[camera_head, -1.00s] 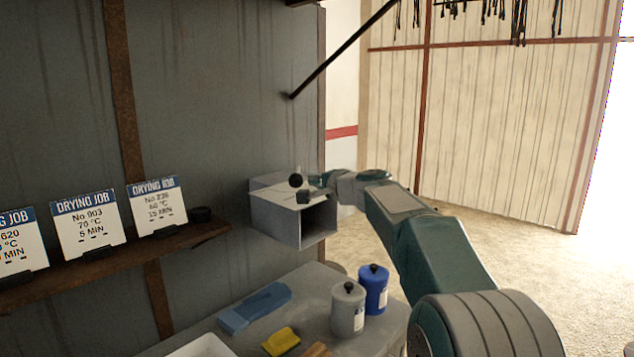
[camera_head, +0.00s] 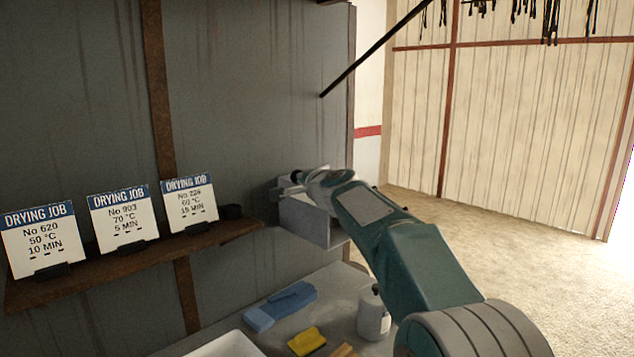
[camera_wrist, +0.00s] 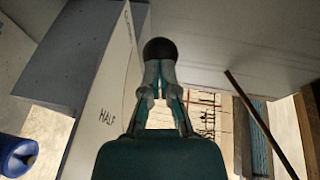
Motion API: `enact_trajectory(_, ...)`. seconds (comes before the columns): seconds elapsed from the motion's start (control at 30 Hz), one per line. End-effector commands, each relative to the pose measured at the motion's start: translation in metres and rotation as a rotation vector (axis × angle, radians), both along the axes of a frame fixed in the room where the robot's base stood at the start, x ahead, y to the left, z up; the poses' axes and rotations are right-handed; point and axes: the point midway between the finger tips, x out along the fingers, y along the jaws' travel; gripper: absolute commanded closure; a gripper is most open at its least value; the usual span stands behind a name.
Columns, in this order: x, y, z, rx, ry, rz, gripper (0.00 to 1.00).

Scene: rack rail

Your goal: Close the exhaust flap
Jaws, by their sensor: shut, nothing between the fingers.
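The grey exhaust box (camera_head: 322,229) is fixed to the dark wall panel, and my arm covers part of it. In the wrist view, its pale marked face (camera_wrist: 98,115) carries the word HALF and a thin curved line. A black ball knob (camera_wrist: 160,50) shows directly beyond my fingertips; I cannot tell whether they touch it. My gripper (camera_wrist: 160,80) is shut with nothing between its fingers. In the head view, my gripper (camera_head: 295,179) is over the top of the box. The flap itself is hidden or not distinguishable.
A shelf (camera_head: 135,266) with several drying-job cards is left of the box. Below, a bench (camera_head: 335,283) holds a blue cloth (camera_head: 281,305), a yellow sponge (camera_head: 307,341) and a grey canister (camera_head: 373,315). A dark rod (camera_head: 372,46) slants above. Open floor is right.

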Motion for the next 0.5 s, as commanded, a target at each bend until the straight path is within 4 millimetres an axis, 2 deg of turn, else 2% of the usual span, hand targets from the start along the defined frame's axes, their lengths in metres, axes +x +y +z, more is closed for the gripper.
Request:
enact_trajectory(0.2,0.008,0.014,0.000,0.000,0.000,0.001,1.00)
enact_trajectory(0.5,0.012,0.019,0.000,0.000,0.000,0.001,1.00)
